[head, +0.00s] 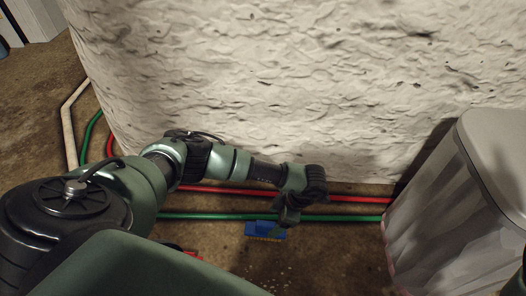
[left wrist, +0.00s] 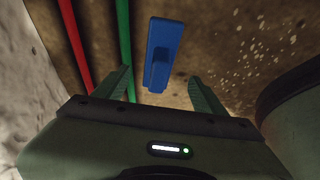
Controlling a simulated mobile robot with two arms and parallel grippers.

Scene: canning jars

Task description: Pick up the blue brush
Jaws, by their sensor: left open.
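The fingers are apart and nothing is held. I cannot tell how high the gripper is above the brush. My right gripper is not in view.
A red pipe (head: 352,198) and a green pipe (head: 345,218) run along the floor at the foot of a rough white wall (head: 300,80). A grey bin (head: 440,215) stands at the right. Pale specks lie on the floor near the brush.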

